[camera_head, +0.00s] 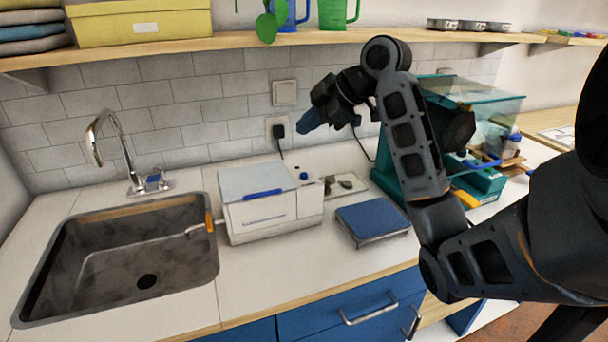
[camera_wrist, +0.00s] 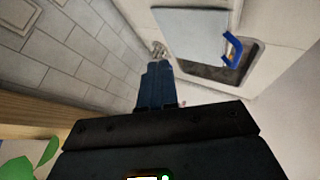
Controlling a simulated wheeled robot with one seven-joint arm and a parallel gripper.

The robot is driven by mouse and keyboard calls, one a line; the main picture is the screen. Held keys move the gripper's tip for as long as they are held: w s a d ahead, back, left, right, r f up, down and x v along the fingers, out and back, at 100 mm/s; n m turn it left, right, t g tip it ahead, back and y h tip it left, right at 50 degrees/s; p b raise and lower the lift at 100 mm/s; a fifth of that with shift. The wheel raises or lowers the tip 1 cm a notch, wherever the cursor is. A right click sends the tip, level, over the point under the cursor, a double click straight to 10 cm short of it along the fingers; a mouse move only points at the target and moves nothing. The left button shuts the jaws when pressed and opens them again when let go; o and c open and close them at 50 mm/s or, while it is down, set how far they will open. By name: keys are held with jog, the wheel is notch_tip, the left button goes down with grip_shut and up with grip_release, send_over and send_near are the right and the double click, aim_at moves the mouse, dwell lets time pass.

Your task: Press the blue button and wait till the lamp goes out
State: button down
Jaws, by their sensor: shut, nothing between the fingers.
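A white machine (camera_head: 262,205) with a grey lid and a blue handle (camera_head: 262,194) stands right of the sink. A small blue button (camera_head: 304,176) sits on its top at the right, with a small dark spot just behind it. I cannot make out a lit lamp. My gripper (camera_head: 305,127) is shut and empty, in the air above and behind the machine, apart from the button. In the wrist view its blue fingers (camera_wrist: 157,85) are closed together, and the machine's lid (camera_wrist: 195,35) and handle (camera_wrist: 232,50) show beyond. The button is not seen there.
The sink (camera_head: 130,250) with its tap (camera_head: 110,150) is at the left. A blue-topped block (camera_head: 372,220) lies right of the machine. A teal glass-covered case (camera_head: 470,95) stands behind my arm. A shelf (camera_head: 230,41) runs above, and a plug (camera_head: 279,131) sits in the wall.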

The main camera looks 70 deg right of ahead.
jog(key=shift+f+b, duration=3.1)
jog(key=shift+f, duration=1.2)
jog(key=shift+f+b, duration=0.4)
jog(key=shift+b, duration=0.05)
jog(key=shift+f+b, duration=0.35)
jog(key=shift+f, duration=0.05)
jog(key=shift+r, duration=0.1)
jog(key=shift+r+p, duration=0.6)
jog(key=shift+r, duration=0.15)
jog(key=shift+r, duration=0.1)
notch_tip(320, 180, up, 5)
jog(key=p, duration=0.3)
jog(key=shift+p, duration=0.3)
